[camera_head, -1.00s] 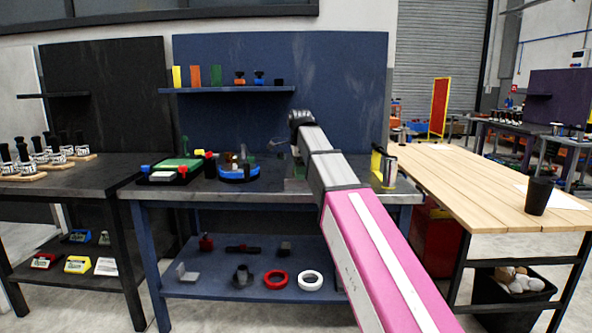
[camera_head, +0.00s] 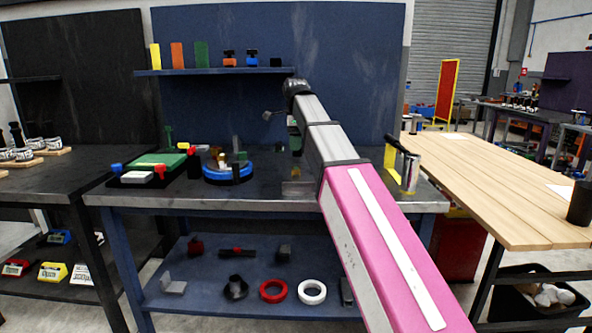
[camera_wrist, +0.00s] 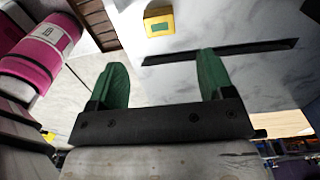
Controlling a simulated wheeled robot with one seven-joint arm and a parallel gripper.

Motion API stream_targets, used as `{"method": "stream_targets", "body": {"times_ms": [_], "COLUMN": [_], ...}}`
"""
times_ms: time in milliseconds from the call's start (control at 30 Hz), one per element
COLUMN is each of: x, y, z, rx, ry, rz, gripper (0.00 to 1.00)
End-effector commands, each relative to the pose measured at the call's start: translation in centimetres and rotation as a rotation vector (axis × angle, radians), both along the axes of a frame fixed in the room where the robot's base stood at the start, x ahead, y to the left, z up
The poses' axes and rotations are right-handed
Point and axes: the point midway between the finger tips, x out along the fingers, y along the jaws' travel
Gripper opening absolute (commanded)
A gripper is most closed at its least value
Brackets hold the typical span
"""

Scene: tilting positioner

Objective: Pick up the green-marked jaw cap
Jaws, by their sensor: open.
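I cannot single out a green-marked jaw cap for certain. Small caps or blocks stand on the wall shelf (camera_head: 215,71): an orange-and-black one (camera_head: 229,58), a blue-and-black one (camera_head: 252,58) and a black one (camera_head: 276,62). On the bench is a round blue-based fixture (camera_head: 228,172) with small parts on top, one greenish. My gripper (camera_wrist: 163,60) shows in the wrist view with two green fingers wide apart and nothing between them. In the head view my arm hides most of it.
The blue bench (camera_head: 270,199) carries a black tray with a green plate (camera_head: 158,160) at left and a metal cylinder (camera_head: 411,173) at right. Red (camera_head: 273,291) and white rings (camera_head: 312,292) lie on its lower shelf. A wooden table (camera_head: 490,190) stands at right.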

Motion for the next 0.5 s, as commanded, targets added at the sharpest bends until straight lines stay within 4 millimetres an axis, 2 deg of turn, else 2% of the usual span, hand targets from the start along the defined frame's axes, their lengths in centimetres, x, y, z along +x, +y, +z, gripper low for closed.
{"method": "stream_targets", "body": {"times_ms": [300,500], "x": [-0.1,0.0], "y": [-0.1,0.0], "z": [-4.3,-5.5], "rx": [0.0,0.0], "ry": [0.001,0.0], "rz": [0.0,0.001], "gripper": [0.74,0.74]}}
